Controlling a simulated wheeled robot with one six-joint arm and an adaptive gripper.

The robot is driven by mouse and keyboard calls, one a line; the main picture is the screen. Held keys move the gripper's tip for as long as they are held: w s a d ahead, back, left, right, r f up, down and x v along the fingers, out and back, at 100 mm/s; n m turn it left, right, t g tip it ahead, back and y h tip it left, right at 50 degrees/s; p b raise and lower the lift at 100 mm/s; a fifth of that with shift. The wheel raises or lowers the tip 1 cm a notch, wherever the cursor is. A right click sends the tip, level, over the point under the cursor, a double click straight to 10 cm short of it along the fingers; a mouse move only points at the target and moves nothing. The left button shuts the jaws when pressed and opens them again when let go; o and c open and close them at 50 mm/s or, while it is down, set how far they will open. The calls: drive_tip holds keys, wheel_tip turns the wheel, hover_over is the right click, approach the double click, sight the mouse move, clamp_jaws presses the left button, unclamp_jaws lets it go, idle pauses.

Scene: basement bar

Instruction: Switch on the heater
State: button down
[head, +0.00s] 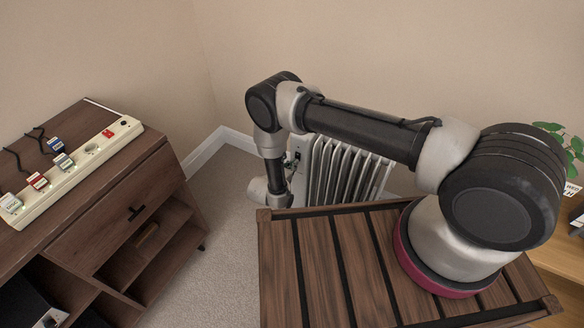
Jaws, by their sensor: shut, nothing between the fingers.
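The heater is a white oil-filled radiator (345,172) with upright fins, standing on the carpet near the corner, beyond the slatted wooden top. A control panel (294,157) shows at its left end, partly covered by my arm; its markings are too small to read. My arm reaches over to the heater's left end and bends down there. My gripper is hidden below the wrist, behind the edge of the wooden top. A cream power strip (72,174) lies on the brown cabinet at left, with a red switch (108,133) near its far end and several labelled plugs in it.
The brown cabinet (160,190) has a drawer and open shelves. The slatted wooden top (330,262) under my arm fills the lower middle. Carpet (228,190) is clear between them. A green plant (568,142) and light wood furniture stand at right.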

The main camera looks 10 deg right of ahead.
drive_tip(key=shift+w+d+f, duration=0.15)
drive_tip(key=shift+w+d, duration=0.05)
drive_tip(key=shift+w, duration=0.05)
drive_tip(key=shift+r, duration=0.9)
drive_tip(key=shift+a, duration=0.1)
drive_tip(key=f+v, duration=0.1)
drive_tip(key=v, duration=1.2)
drive_tip(key=shift+s+a, duration=0.25)
drive_tip(key=shift+s, duration=0.3)
